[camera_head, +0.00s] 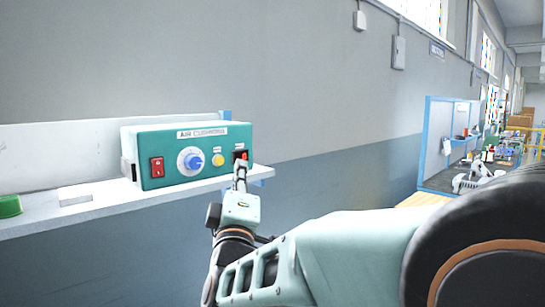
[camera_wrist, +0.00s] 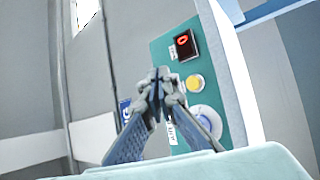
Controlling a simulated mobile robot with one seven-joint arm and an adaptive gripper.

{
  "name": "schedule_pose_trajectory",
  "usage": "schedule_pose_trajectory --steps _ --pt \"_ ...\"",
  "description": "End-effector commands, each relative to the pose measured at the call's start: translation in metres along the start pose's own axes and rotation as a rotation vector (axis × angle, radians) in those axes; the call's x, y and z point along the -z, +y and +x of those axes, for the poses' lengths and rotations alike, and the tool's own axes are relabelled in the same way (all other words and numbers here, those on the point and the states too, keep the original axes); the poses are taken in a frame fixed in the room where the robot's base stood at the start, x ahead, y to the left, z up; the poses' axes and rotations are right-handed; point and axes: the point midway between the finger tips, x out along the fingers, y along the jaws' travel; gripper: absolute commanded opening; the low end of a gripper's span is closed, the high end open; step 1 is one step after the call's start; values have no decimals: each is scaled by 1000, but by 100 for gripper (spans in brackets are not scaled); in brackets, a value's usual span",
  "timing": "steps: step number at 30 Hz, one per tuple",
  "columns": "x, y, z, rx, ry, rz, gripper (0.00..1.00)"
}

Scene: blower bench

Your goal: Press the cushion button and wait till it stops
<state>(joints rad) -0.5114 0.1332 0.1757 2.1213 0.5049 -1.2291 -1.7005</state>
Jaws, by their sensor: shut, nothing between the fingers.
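A green box labelled "AIR CUSHIONS" (camera_head: 180,145) stands on a shelf in the head view. Its front carries a red switch (camera_head: 157,167), a blue knob on a white dial (camera_head: 191,161), a yellow button (camera_head: 218,160) and a small dark display (camera_head: 239,155) with red lighting. My gripper (camera_head: 241,165) is shut and empty, in front of the box's right end, partly covering the display's lower side. In the wrist view the shut fingertips (camera_wrist: 160,76) appear beside the yellow button (camera_wrist: 194,83), not over it.
The white shelf (camera_head: 105,200) holds a green item (camera_head: 9,206) and a flat white piece (camera_head: 75,194) left of the box. A grey wall stands behind. Another workbench with a blue-framed panel (camera_head: 450,135) is farther right.

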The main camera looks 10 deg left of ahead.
Motion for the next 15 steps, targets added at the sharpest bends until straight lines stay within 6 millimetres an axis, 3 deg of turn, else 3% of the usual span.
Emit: schedule_pose_trajectory --steps 6,15 --pt "15 -16 21 1 -1 2 0" --pt "25 -25 34 0 -1 0 0"
